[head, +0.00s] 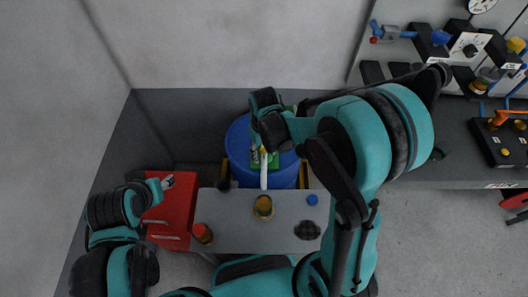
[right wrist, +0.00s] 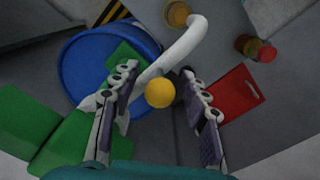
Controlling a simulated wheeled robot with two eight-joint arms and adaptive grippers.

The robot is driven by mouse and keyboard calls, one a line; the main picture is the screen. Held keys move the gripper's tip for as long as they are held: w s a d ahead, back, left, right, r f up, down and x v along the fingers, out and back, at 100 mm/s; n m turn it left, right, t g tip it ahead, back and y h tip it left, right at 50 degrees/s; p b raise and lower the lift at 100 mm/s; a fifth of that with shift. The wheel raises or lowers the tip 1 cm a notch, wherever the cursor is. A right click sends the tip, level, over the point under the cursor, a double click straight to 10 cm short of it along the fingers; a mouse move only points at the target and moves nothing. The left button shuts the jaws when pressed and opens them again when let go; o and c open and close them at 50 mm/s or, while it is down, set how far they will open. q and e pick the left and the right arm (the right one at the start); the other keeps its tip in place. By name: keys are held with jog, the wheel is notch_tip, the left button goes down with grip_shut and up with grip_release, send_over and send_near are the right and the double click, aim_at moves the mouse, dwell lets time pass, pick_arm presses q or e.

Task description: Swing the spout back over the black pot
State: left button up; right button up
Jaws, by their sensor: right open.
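The white curved spout (right wrist: 175,55) runs from above the blue drum toward an amber jar (right wrist: 177,14). In the head view the spout (head: 264,172) points toward the near side, its end just short of the amber jar (head: 263,207). A yellow ball knob (right wrist: 160,93) sits beside the spout, between the fingers of my open right gripper (right wrist: 158,72); contact is not clear. A dark round thing (head: 307,230), perhaps the black pot, is at the table's right; I cannot tell for sure. My left gripper (head: 167,183) is over the red box, its opening unclear.
The blue drum (head: 238,150) stands behind the grey table (head: 235,235). A red box (head: 178,215) is at the left. A red-brown jar (head: 202,233) and a blue cap (head: 312,199) are on the table. A bench with instruments (head: 470,140) fills the right.

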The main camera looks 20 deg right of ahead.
jog(key=shift+c, duration=0.3)
grip_shut()
jog(key=w+a+m+b, duration=0.2)
jog(key=w+a+m, duration=0.7)
jog(key=m, duration=0.3)
jog(key=shift+w+a+b, duration=0.35)
jog(key=shift+w+b, duration=0.05)
jog(key=shift+w, duration=0.25)
dwell(0.4)
